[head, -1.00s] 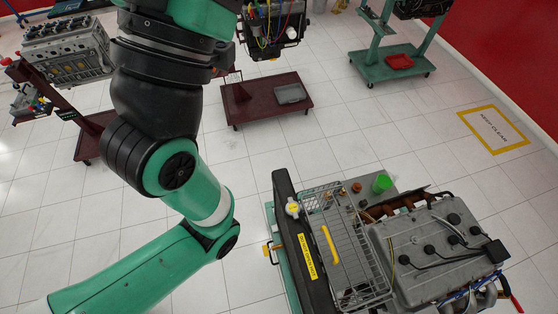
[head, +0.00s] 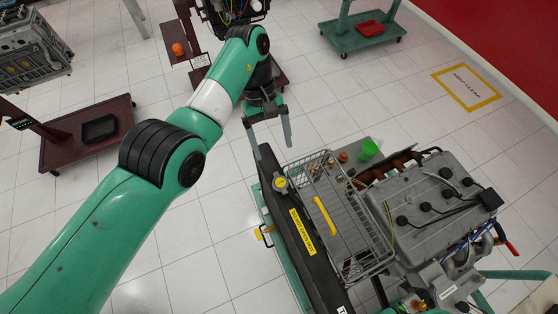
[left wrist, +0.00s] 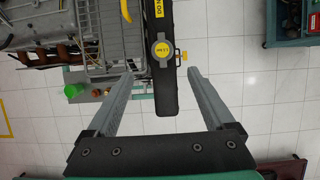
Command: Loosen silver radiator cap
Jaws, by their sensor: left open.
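The silver radiator cap (head: 281,183), with a yellow label on its top, sits on the black radiator top bar (head: 300,225). In the left wrist view the cap (left wrist: 162,48) lies just beyond the fingertips, centred between the lines of the two fingers. My left gripper (head: 272,148) is open and empty, above the far end of the radiator bar and apart from the cap. Its two grey fingers also show in the left wrist view (left wrist: 162,73), spread wide with the end of the bar seen between them. My right gripper is not in view.
A wire guard (head: 345,225) with a yellow handle (head: 325,216) stands beside the bar, with the grey engine (head: 430,210) to its right. A green cup (head: 368,149) stands behind the guard. Open tiled floor lies left of the stand.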

